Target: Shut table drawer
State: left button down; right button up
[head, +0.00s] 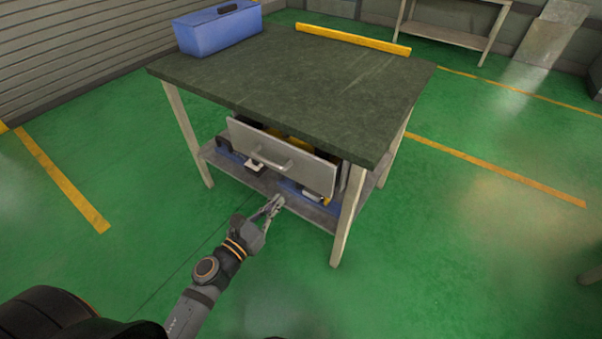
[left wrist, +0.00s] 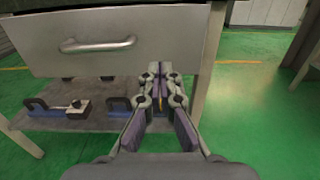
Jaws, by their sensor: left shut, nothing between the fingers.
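The table drawer (head: 300,168) is a grey box front under the dark tabletop, and it stands partly pulled out, with yellow showing in the gap behind its front. Its bar handle (head: 272,161) also shows in the left wrist view (left wrist: 97,46). My left gripper (head: 276,201) is shut and empty, in front of the drawer and lower than its handle. In the left wrist view the closed fingertips (left wrist: 160,70) overlap the drawer front's lower right edge. I cannot tell whether they touch it. My right gripper is not in view.
The table (head: 290,75) has pale legs and a lower shelf (head: 230,168) with blue and black tools on it. A blue bin (head: 218,32) and a yellow bar (head: 352,38) are on top. The green floor in front is clear.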

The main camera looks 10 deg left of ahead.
aim_at(306, 168)
pick_arm(q)
jog(key=p+x, duration=0.2)
jog(key=x, duration=0.8)
jog(key=shift+w, duration=0.15)
jog(key=shift+w+d+f, duration=0.1)
jog(key=shift+w+d, duration=0.2)
jog(key=shift+w, duration=0.3)
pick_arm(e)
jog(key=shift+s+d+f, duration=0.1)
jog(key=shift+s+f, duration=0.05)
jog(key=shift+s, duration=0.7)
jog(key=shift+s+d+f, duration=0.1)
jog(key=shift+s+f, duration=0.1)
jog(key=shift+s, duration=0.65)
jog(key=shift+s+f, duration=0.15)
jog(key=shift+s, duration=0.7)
pick_arm(q)
jog(key=x, duration=0.4)
jog(key=shift+w, duration=0.15)
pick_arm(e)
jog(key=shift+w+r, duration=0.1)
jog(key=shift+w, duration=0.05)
